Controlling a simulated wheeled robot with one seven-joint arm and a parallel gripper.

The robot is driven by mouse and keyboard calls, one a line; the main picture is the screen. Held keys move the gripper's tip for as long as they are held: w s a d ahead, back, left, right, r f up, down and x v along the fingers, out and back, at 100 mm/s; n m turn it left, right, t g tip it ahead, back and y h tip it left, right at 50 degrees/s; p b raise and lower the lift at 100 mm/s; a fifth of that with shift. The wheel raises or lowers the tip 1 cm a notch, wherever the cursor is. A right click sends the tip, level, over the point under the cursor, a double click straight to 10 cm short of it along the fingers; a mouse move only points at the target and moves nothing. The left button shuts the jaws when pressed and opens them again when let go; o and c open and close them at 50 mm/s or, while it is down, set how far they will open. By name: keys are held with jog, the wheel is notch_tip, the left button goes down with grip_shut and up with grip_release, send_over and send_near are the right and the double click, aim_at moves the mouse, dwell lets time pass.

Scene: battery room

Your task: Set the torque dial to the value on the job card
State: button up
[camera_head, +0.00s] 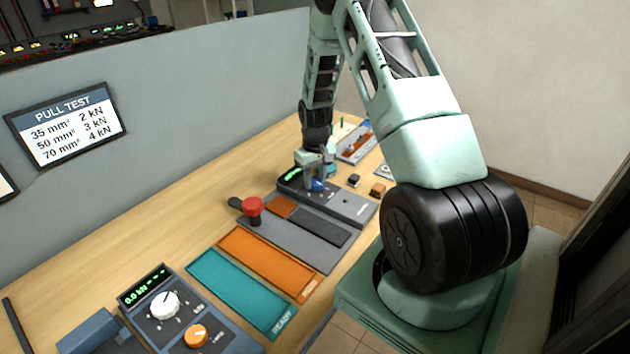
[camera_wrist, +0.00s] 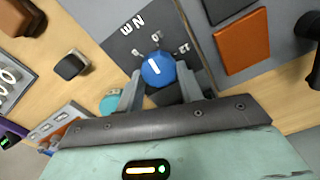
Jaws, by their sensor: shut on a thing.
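The torque dial is a blue knob with a white pointer line (camera_wrist: 157,69) on a dark panel marked "Nm". Numbers that look like 8, 10 and 12 stand around it. In the head view the dial (camera_head: 318,185) sits on a grey unit with a small green display (camera_head: 292,175), too small to read. My gripper (camera_wrist: 160,88) has a finger on each side of the knob and is shut on it; it also shows in the head view (camera_head: 317,170). I see no card that clearly gives a torque value.
A "PULL TEST" sign (camera_head: 66,125) hangs on the grey partition. Small blocks (camera_head: 378,190) stand beside the torque unit.

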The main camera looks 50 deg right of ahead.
aim_at(316, 181)
jog(key=m+b, duration=0.1)
jog(key=m, duration=0.3)
jog(key=shift+d+m, duration=0.1)
jog(key=shift+m, duration=0.2)
dwell(0.3)
jog(key=o, duration=1)
jog(key=shift+r, duration=0.15)
notch_tip(316, 181, up, 17)
jog(key=b, duration=0.3)
